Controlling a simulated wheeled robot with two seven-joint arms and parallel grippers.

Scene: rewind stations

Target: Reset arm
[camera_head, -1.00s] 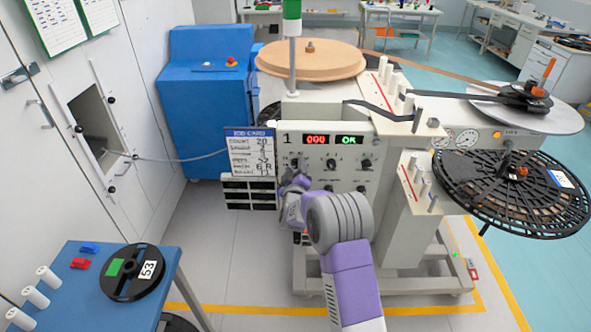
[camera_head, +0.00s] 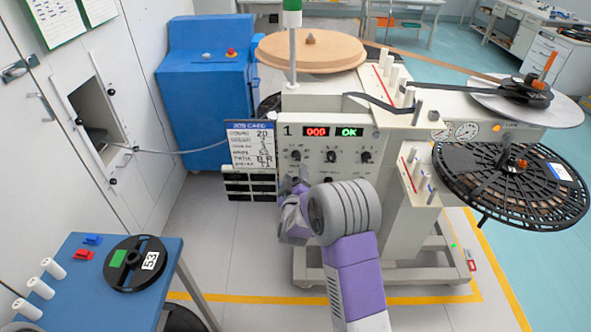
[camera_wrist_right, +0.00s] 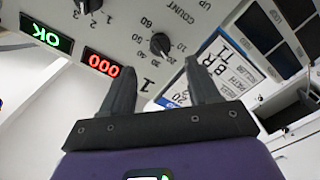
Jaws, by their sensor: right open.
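My right gripper (camera_head: 303,180) is in front of the lower left of the machine's control panel (camera_head: 345,142), close to the job card (camera_head: 250,147). In the right wrist view its two dark fingers (camera_wrist_right: 160,75) stand apart with nothing between them. Past the fingertips are a COUNT knob (camera_wrist_right: 160,45), a red 000 display (camera_wrist_right: 101,62) and a green OK display (camera_wrist_right: 47,34). The job card (camera_wrist_right: 232,65) lies behind the right-hand finger. I cannot tell how far the fingertips are from the panel. My left gripper is not in view.
A blue table (camera_head: 75,308) at lower left bears a black reel (camera_head: 137,264), white spools (camera_head: 41,288) and small red and blue parts. A blue cabinet (camera_head: 205,90) stands behind. A large black slotted reel (camera_head: 485,190) juts out at right. Bare floor lies between table and machine.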

